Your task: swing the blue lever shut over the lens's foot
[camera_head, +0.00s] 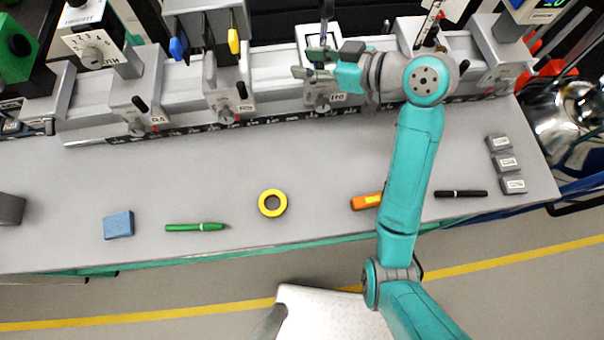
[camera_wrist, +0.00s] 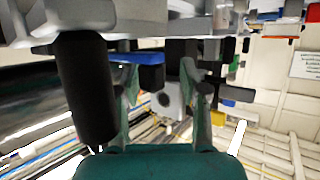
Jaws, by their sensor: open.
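My gripper (camera_head: 303,64) is open at the carrier (camera_head: 322,95) in the middle of the rail, reaching in from the right. In the wrist view its two fingers (camera_wrist: 160,85) stand apart. A blue bar (camera_wrist: 148,58), seemingly the lever, crosses close by the left finger. I cannot tell whether they touch. In the head view this bar is hidden by the gripper. The lens and its foot cannot be made out clearly. A thick dark cylinder (camera_wrist: 85,90) stands close on the left of the wrist view.
The rail (camera_head: 275,82) runs along the bench. On the bench (camera_head: 320,165) lie a yellow tape ring (camera_head: 262,203), a green pen (camera_head: 195,227), a blue block (camera_head: 118,225) and an orange object (camera_head: 366,202).

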